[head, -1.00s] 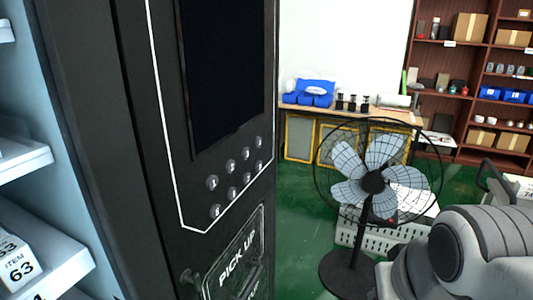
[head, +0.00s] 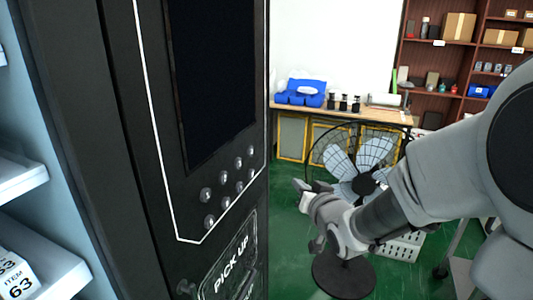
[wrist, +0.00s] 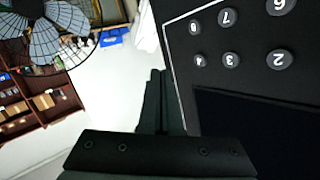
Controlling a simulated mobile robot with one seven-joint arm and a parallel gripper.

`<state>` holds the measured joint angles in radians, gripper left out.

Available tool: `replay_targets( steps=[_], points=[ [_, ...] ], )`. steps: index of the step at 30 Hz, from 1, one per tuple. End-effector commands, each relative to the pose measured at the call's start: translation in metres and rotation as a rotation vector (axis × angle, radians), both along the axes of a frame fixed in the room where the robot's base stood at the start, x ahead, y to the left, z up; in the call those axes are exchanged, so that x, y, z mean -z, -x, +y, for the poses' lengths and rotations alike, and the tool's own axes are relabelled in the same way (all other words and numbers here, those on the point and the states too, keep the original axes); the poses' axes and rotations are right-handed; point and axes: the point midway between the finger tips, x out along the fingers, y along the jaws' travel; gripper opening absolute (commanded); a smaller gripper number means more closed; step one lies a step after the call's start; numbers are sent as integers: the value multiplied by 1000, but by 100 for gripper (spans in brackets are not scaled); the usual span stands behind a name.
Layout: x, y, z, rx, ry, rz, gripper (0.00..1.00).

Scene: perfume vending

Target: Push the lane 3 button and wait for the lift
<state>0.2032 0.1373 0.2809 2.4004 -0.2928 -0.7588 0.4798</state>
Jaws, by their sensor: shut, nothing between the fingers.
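The black vending machine panel (head: 150,200) stands left of centre in the head view, with two slanting rows of round buttons under a dark screen. The lane 3 button (wrist: 231,60) shows its number in the wrist view, between 2 and 4. In the head view the lane 3 button (head: 238,163) is third in the upper row, its number too small to read. My gripper (head: 301,185) is shut and empty, to the right of the panel and apart from it. Its fingers (wrist: 157,85) point beside the panel's edge in the wrist view.
A standing fan (head: 362,183) is behind my gripper. A table (head: 350,113) with blue bins and a brown shelf (head: 440,65) stand at the back. Below the buttons is a PICK UP hatch (head: 230,265). Shelves with boxes (head: 17,275) are at the left.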

Motion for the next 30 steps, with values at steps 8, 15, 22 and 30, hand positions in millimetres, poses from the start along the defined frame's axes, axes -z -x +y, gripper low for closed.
replay_targets(
  steps=[8, 15, 22, 30],
  points=[
    [-6, -16, 28, -103, -306, -170, 0],
    [-11, -15, 33, -132, -405, -225, 0],
    [-12, -15, 33, -133, -406, -228, 0],
    [-12, -19, 43, -134, -404, -226, 0]
  ],
)
